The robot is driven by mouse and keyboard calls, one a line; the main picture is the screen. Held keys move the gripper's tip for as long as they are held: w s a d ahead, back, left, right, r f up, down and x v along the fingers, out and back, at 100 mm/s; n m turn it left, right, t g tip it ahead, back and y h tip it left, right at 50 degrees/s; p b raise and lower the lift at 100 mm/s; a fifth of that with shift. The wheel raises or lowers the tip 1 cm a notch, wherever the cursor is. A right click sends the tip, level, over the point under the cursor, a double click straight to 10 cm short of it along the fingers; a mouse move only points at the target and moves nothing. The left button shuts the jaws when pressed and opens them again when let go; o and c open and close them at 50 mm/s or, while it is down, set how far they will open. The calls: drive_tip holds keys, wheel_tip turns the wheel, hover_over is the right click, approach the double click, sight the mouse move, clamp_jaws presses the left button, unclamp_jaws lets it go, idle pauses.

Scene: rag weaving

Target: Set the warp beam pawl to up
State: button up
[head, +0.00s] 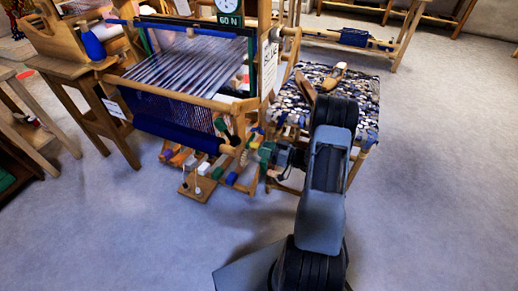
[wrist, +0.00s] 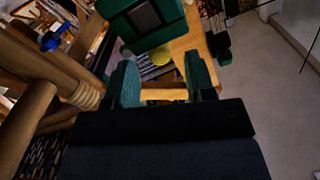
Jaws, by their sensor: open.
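The loom (head: 190,70) stands left of my arm, with a dark blue roll (head: 180,133) along its front beam. At the right end of that beam is a toothed wooden wheel (head: 243,157). A green and black handle-like part (head: 222,126) sits just above it; I cannot tell for sure that this is the pawl or how it is set. My gripper (head: 263,153) is just right of the wheel. In the wrist view my gripper (wrist: 162,82) is open with nothing held between its green fingers. A green block with a dark square (wrist: 152,18) shows beyond them.
A bench covered in woven rag cloth (head: 365,95) with wooden shuttles (head: 333,76) stands right of the loom, close to my arm. A round wooden post (wrist: 35,110) is close left in the wrist view. Floor (head: 440,200) at right is clear.

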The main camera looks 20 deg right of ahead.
sight(259, 145)
drive_tip(key=shift+x, duration=1.55)
drive_tip(key=c, duration=0.9)
